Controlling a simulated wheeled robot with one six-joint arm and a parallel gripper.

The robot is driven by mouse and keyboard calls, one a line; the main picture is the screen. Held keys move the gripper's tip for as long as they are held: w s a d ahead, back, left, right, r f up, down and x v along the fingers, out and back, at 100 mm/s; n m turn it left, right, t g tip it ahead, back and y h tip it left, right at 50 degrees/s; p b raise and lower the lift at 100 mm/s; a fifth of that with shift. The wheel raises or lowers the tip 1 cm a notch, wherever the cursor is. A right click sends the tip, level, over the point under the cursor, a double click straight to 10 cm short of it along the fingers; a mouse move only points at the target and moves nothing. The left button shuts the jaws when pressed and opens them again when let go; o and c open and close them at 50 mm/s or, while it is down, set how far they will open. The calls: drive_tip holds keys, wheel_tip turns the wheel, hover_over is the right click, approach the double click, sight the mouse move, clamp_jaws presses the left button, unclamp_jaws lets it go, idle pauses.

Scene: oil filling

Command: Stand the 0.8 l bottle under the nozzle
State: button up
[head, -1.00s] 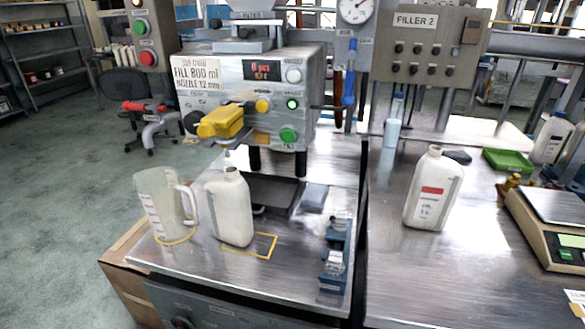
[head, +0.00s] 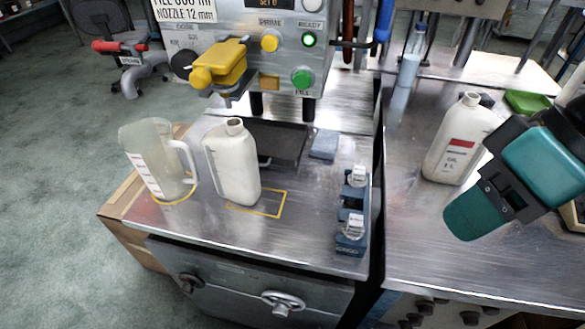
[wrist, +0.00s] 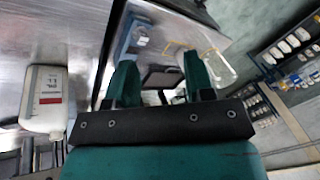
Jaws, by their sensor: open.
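A white bottle (head: 234,170) with no label showing stands upright on the metal bench below the filler, over the left part of a yellow square outline (head: 272,215). Its open mouth is below the yellow-handled valve (head: 220,68); I cannot tell whether it lines up with the nozzle. A white bottle marked 1 L (head: 457,142) with a red label stands on the right bench; it also shows in the wrist view (wrist: 45,100). My gripper (wrist: 160,80) is open, with nothing seen between its teal fingers. In the head view my gripper is at the right, partly in front of the 1 L bottle.
A clear jug (head: 152,160) stands close left of the unlabelled bottle. A blue rack (head: 350,235) with small clear items is at the bench's right edge. A gap parts the two benches. A bluish bottle (head: 410,62) and a green tray (head: 527,102) are behind.

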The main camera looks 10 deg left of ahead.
drive_tip(key=o, duration=0.3)
drive_tip(key=shift+f+b, duration=0.35)
drive_tip(key=shift+f, duration=0.05)
drive_tip(key=o, duration=0.4)
wheel_tip(320, 180, down, 19)
drive_tip(key=b, duration=1.9)
drive_tip(key=shift+a+f, duration=0.15)
drive_tip(key=shift+o, duration=0.2)
drive_tip(key=n+t+y+p, duration=0.1)
drive_tip(key=n+y, duration=0.7)
drive_tip(key=y, duration=0.5)
approach(240, 158)
drive_tip(key=s, duration=0.2)
drive_tip(key=shift+w+d+f+t, duration=0.15)
drive_tip(key=shift+w+f+t, duration=0.6)
drive_tip(key=shift+f, duration=0.1)
drive_tip(key=shift+w+d+f+t, duration=0.15)
drive_tip(key=shift+w+f+t, duration=0.5)
drive_tip(key=shift+f+t, duration=0.15)
drive_tip(key=shift+a, duration=0.1)
drive_tip(key=p+x, duration=0.3)
drive_tip(key=x, duration=0.8)
drive_tip(key=shift+a+r, duration=0.1)
drive_tip(key=shift+a, duration=0.35)
